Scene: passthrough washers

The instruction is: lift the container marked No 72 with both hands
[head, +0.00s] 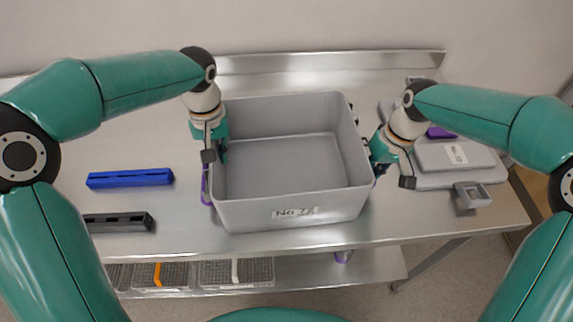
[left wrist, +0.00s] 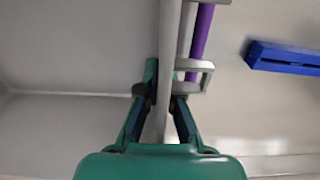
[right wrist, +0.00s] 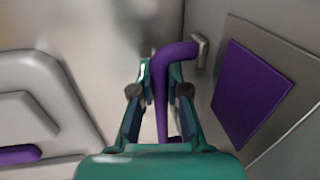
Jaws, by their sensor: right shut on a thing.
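The grey open container (head: 290,209) stands on the metal table, with a label reading No 72 on its front wall. It looks empty. My left gripper (head: 216,152) is at its left wall. In the left wrist view, the fingers (left wrist: 164,88) straddle the container's wall (left wrist: 167,60) and appear closed on it, beside the purple handle (left wrist: 202,40). My right gripper (head: 380,157) is at the right side. In the right wrist view, its fingers (right wrist: 160,80) are shut on the purple handle (right wrist: 163,68). The right handle is hidden in the head view.
A blue bar (head: 130,178) and a black bar (head: 119,222) lie left of the container. A grey lidded case (head: 456,157) and a small grey block (head: 472,196) lie to the right. Wire baskets (head: 236,271) sit on the lower shelf. A raised backboard (head: 300,62) edges the table.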

